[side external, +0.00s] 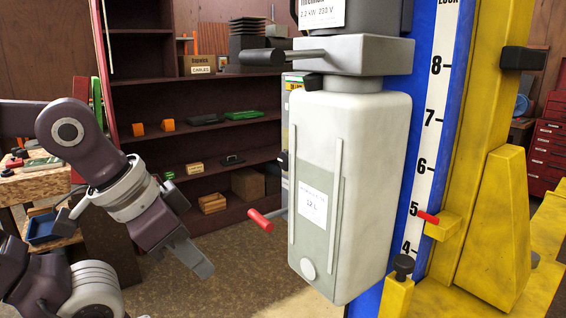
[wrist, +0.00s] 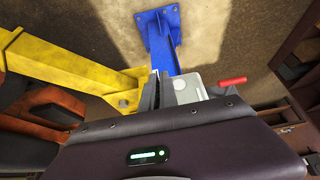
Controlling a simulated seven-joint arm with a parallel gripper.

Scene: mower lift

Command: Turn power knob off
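I cannot make out a power knob for certain in either view. In the side view a narrow grey cabinet (side external: 292,90) with a green and yellow label stands mostly hidden behind the white tank (side external: 372,150). A small black part (side external: 283,160) sticks out at its left edge and may be a knob. My gripper (side external: 203,268) points down and to the right, left of the tank and lower than the black part, apart from both. In the wrist view the fingertips (wrist: 168,90) show only partly beyond my wrist housing. Whether they are parted is unclear.
A red-handled lever (side external: 261,221) sticks out left of the tank. A black-handled lever (side external: 264,58) sits above it. The blue column (side external: 368,300) and yellow lift carriage (side external: 499,225) stand right. Shelves (side external: 190,138) are behind. A yellow arm (wrist: 62,62) crosses the wrist view.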

